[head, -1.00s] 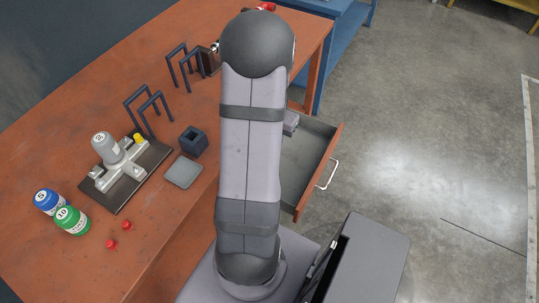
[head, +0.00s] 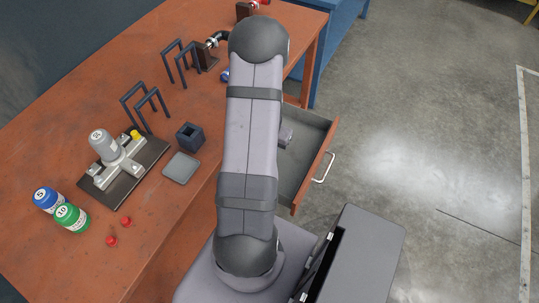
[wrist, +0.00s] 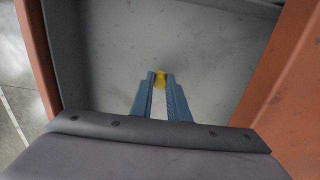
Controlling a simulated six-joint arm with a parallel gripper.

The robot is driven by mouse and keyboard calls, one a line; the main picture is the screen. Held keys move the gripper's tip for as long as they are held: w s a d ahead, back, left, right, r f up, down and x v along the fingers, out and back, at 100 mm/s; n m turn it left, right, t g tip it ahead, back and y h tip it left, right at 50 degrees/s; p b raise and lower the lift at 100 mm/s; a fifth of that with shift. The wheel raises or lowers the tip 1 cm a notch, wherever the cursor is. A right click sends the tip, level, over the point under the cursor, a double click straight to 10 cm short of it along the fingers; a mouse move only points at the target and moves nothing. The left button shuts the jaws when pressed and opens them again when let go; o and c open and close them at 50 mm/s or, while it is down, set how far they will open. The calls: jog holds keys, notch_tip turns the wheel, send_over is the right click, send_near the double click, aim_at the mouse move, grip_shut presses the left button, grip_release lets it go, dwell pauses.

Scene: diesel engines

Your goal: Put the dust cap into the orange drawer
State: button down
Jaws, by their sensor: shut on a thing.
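The orange drawer (head: 316,166) stands pulled out from the right side of the orange table, with a grey inside and a pale handle. In the wrist view the drawer's grey floor (wrist: 215,60) fills the middle, between orange edges. My gripper (wrist: 160,80) points down over the drawer. It is shut on a small yellow dust cap (wrist: 160,77) at the fingertips, with drawer floor behind it. I cannot tell how high the cap is above the floor. In the head view my arm hides most of my gripper and the cap.
On the table (head: 60,150) are a grey fixture with another yellow cap (head: 136,134), blue (head: 46,199) and green (head: 70,217) bottles, two red caps (head: 118,231), a dark square holder (head: 190,136), a flat grey pad (head: 181,168) and dark hoops (head: 145,105). The drawer floor in view looks clear.

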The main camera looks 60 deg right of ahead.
jog(key=shift+f, duration=0.8)
jog(key=shift+f, duration=0.15)
jog(key=c, duration=1.7)
grip_release()
notch_tip(320, 180, up, 12)
jog(key=shift+r+b, duration=0.2)
jog(key=shift+b, duration=0.55)
